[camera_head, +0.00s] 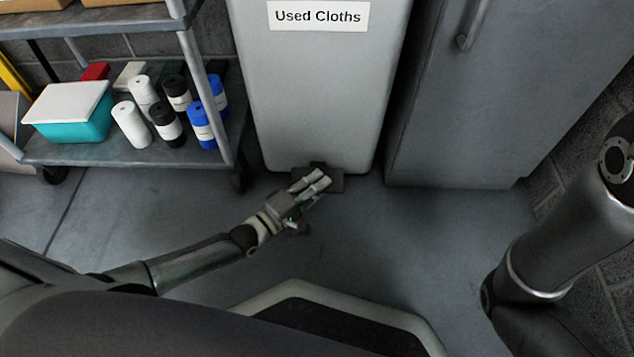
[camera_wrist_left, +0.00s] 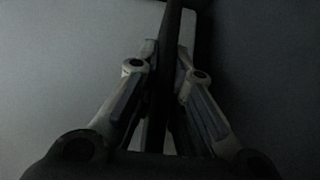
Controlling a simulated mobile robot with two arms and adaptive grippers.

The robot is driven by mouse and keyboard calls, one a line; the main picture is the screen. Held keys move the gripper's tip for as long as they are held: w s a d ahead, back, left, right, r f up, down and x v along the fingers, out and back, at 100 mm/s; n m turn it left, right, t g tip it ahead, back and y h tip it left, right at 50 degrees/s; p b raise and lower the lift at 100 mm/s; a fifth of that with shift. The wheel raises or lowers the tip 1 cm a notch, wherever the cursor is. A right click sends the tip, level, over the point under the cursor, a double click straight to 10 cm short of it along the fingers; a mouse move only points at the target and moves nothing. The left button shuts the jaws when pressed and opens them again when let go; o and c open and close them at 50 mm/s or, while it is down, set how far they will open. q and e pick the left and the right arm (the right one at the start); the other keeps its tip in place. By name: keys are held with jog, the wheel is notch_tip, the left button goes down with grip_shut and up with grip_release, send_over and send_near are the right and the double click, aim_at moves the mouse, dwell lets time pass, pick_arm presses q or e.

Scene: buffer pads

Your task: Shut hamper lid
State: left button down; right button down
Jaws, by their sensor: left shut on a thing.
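The hamper (camera_head: 322,95) is a tall light-grey bin with a "Used Cloths" label (camera_head: 318,16) on its front. Its top and lid are out of view. A dark pedal (camera_head: 337,182) sticks out at the hamper's foot, near the floor. My left gripper (camera_head: 320,181) is low at this pedal, its fingers over the pedal's left part. In the left wrist view the fingers (camera_wrist_left: 163,75) are closed on a dark upright bar-like part (camera_wrist_left: 170,30), which looks like the pedal. The view is dim. My right arm shows at the right, but its gripper is out of view.
A grey cabinet (camera_head: 490,100) stands close on the hamper's right. A wheeled shelf cart (camera_head: 140,152) with several rolls and a teal box (camera_head: 70,116) stands on the left. The floor (camera_head: 420,240) before the hamper is clear.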

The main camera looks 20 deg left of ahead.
pick_arm(q)
jog(key=shift+f+m+b, duration=0.3)
jog(key=shift+f+b, duration=0.15)
jog(key=shift+b, duration=0.1)
jog(key=shift+t, duration=0.4)
jog(key=c, duration=1.5)
grip_release()
jog(key=shift+s+a, duration=0.1)
jog(key=v, duration=1.1)
jog(key=shift+s+a+f, duration=0.1)
jog(key=shift+s+a, duration=0.2)
